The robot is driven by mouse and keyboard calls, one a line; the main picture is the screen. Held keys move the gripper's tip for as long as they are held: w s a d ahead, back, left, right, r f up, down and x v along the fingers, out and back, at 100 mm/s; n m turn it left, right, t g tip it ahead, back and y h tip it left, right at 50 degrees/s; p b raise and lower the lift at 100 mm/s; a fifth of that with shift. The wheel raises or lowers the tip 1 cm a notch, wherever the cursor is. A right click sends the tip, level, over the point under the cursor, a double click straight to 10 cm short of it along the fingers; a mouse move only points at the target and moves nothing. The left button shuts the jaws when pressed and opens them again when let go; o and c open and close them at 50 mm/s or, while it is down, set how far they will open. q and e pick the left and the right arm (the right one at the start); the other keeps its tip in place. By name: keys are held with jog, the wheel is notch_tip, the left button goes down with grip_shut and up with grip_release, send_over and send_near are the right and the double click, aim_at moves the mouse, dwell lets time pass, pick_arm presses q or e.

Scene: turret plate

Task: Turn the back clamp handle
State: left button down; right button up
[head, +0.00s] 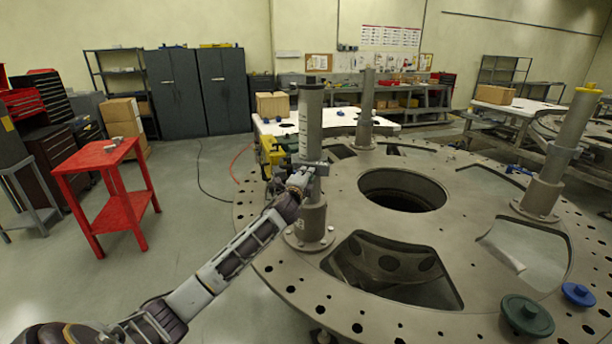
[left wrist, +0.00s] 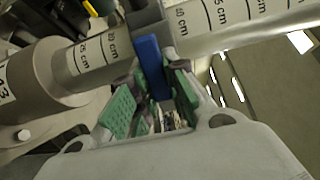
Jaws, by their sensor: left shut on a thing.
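A grey post (head: 310,115) with a centimetre scale stands upright on the large round turret plate (head: 285,275). A grey clamp (head: 318,166) sits around this post. In the left wrist view the clamp's blue handle (left wrist: 151,66) lies between the green finger pads. My left gripper (head: 298,182) reaches the post from the front left and is shut on the blue handle, which also shows in part against the scaled post (left wrist: 215,28). In the head view the fingers largely hide the handle. My right gripper is in neither view.
Another post (head: 366,105) stands farther back, and a yellow-capped post (head: 575,125) with a clamp stands at the right. The plate has a round central hole (head: 402,190) and large openings. Green (head: 527,316) and blue (head: 578,294) knobs sit at front right. A red table (head: 103,160) stands left.

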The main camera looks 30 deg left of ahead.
pick_arm(q)
jog(key=c, duration=1.4)
grip_release()
jog(key=shift+s, duration=0.15)
jog(key=shift+v, duration=5.85)
